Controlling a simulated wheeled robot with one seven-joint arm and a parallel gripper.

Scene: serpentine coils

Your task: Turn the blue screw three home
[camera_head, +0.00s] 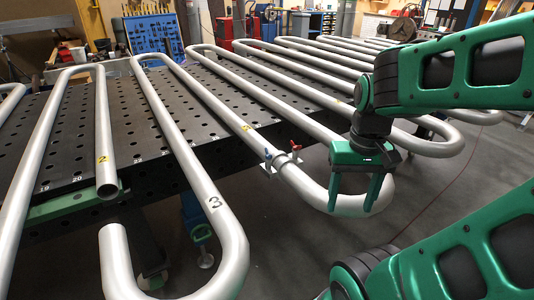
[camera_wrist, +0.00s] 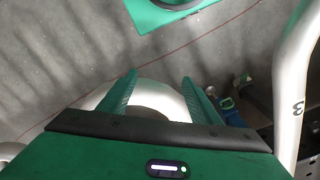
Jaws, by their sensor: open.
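A small blue screw (camera_head: 268,154) stands on a clamp (camera_head: 283,160) around a grey pipe near the table's right edge. A red screw (camera_head: 295,146) stands on the same clamp, to its right. No number shows on the clamp, so I cannot tell whether this is screw three. My gripper (camera_head: 354,205) is open, pointing down at the pipe's end bend (camera_head: 345,208), right of the clamp and apart from it. In the wrist view my gripper (camera_wrist: 158,88) shows the bend (camera_wrist: 150,92) between its fingers; I cannot tell whether they touch it. No screw is clear there.
Long serpentine pipes cover the perforated black table (camera_head: 130,125). A pipe marked 3 (camera_head: 232,235) bends off the front edge, beside a pipe marked 2 (camera_head: 102,160). A blue tool board (camera_head: 152,36) stands behind. Below the bends is open floor (camera_head: 270,250).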

